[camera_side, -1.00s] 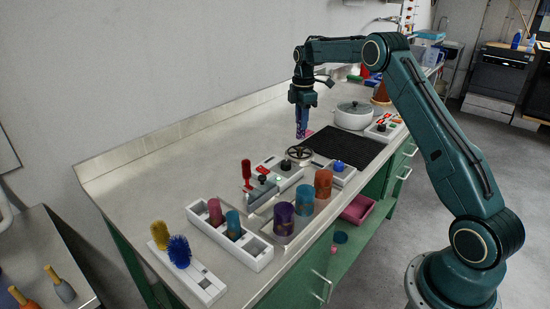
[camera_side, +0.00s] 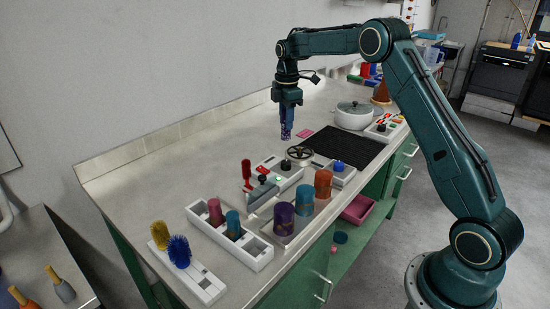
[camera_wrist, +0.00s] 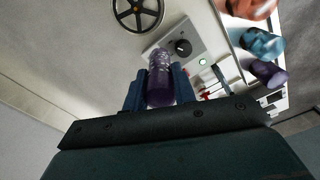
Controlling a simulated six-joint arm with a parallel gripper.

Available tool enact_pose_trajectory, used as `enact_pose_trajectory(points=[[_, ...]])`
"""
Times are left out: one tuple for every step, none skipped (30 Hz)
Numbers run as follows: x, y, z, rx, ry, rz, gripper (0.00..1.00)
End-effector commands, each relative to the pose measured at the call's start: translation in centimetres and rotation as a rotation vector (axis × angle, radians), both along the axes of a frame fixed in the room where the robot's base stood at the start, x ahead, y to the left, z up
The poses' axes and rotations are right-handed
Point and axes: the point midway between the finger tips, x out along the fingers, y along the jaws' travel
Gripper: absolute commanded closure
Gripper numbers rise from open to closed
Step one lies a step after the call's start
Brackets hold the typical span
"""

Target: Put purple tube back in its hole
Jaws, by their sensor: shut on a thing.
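The purple tube (camera_side: 286,124) hangs upright below my gripper (camera_side: 287,103), which is shut on its upper part. It is in the air above the bench, behind the black mat. In the wrist view the tube (camera_wrist: 160,78) sits between the two blue fingers of my gripper (camera_wrist: 159,88). A white rack (camera_side: 258,264) stands at the front of the bench, with a pink tube (camera_side: 215,211) and a blue tube (camera_side: 233,225) in it. Its near-right opening (camera_side: 256,246) looks empty. The inside of the openings is hard to see.
Purple (camera_side: 284,217), blue (camera_side: 305,199) and orange (camera_side: 323,183) cylinders stand right of the rack. A handwheel (camera_side: 299,154), a red-handled fixture (camera_side: 247,171) and a knob box (camera_side: 285,167) lie between. A white pot (camera_side: 353,116) stands farther back.

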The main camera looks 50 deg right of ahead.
Motion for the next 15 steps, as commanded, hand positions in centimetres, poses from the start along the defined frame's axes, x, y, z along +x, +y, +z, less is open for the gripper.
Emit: enact_pose_trajectory(points=[[0.0, 2.0, 0.7, -0.001, -0.002, 0.023, 0.95], [-0.1, 3.0, 1.1, -0.001, -0.002, 0.034, 0.95], [-0.2, 4.5, 1.5, 0.000, -0.001, 0.050, 0.95], [-0.4, 5.5, 1.9, -0.001, -0.002, 0.062, 0.95], [-0.6, 6.7, 2.2, 0.000, -0.001, 0.074, 0.95], [-0.8, 8.1, 2.7, -0.001, -0.002, 0.089, 0.95], [-1.1, 9.2, 3.0, 0.000, -0.001, 0.101, 0.95], [-1.3, 10.3, 3.4, -0.001, -0.002, 0.114, 0.95], [-1.7, 11.7, 3.8, -0.001, -0.002, 0.130, 0.95], [-2.1, 12.8, 4.1, 0.000, -0.001, 0.141, 0.95], [-2.4, 13.8, 4.5, -0.001, -0.002, 0.154, 0.95], [-3.0, 15.2, 4.8, 0.000, -0.001, 0.171, 0.95], [-3.4, 16.2, 5.2, 0.000, -0.002, 0.183, 0.95], [-3.8, 17.3, 5.4, 0.000, -0.001, 0.196, 0.95], [-4.5, 18.6, 5.9, -0.001, -0.002, 0.213, 0.95]])
